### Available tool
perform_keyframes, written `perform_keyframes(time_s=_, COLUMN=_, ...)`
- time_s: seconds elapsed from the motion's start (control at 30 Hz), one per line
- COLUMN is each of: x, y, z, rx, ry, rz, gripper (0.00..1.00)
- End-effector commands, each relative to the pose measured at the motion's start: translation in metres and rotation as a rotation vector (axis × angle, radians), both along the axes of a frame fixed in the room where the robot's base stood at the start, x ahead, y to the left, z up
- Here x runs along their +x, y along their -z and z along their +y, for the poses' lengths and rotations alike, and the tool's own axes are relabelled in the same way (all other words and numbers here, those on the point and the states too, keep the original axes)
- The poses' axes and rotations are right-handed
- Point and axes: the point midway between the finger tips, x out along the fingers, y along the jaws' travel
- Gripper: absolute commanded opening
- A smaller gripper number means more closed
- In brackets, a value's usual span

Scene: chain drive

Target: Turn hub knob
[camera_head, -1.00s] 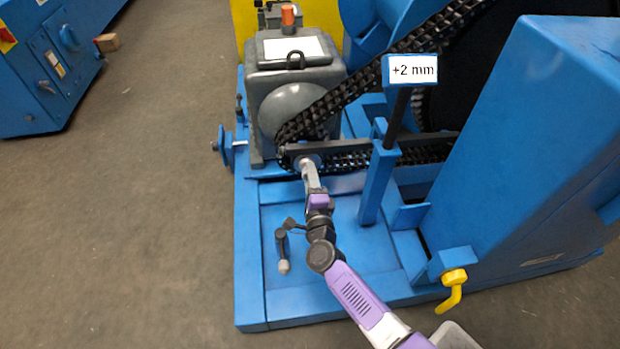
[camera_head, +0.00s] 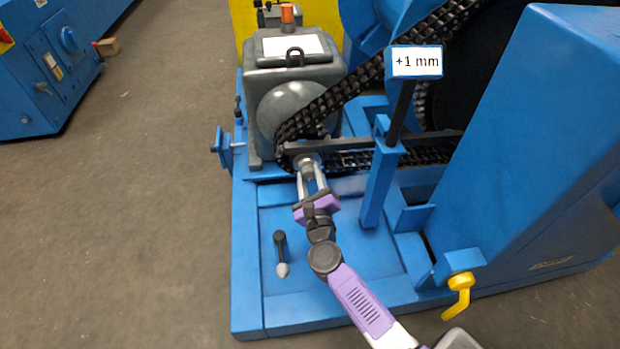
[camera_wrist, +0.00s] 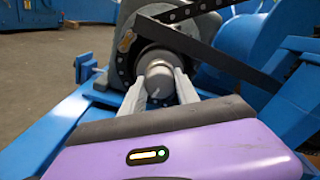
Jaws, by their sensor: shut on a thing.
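The hub knob (camera_head: 307,164) is a grey, round part at the front of the small sprocket, below the grey gearbox. It also shows in the wrist view (camera_wrist: 159,76), centred between my fingers. My gripper (camera_head: 312,180) is shut on the hub knob, one finger on each side. In the wrist view my gripper (camera_wrist: 160,88) reaches forward to it. The black chain (camera_head: 345,95) loops around the sprocket and runs up to the right. A sign (camera_head: 417,62) on a post reads "+1 mm".
The grey gearbox (camera_head: 294,82) stands behind the sprocket. A dark bar crosses close above the knob. A blue post (camera_head: 379,185) and a large blue housing (camera_head: 535,130) stand to the right. Floor is clear at left.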

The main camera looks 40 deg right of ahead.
Motion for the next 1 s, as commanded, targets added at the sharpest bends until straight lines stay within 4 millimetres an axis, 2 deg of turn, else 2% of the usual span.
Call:
perform_keyframes(time_s=0.33, x=-0.0008, y=0.0024, z=0.0002, rx=0.110, ry=0.000, rz=-0.059, gripper=0.00)
perform_keyframes(time_s=0.83, x=-0.0009, y=0.0024, z=0.0000, rx=0.126, ry=0.000, rz=-0.068, gripper=0.00)
perform_keyframes(time_s=0.87, x=-0.0009, y=0.0024, z=0.0000, rx=0.126, ry=0.000, rz=-0.068, gripper=0.39)
perform_keyframes(time_s=0.97, x=-0.0007, y=0.0020, z=0.0000, rx=0.125, ry=0.001, rz=-0.069, gripper=0.58)
perform_keyframes(time_s=1.0, x=-0.0006, y=0.0018, z=0.0000, rx=0.125, ry=0.001, rz=-0.069, gripper=0.59)
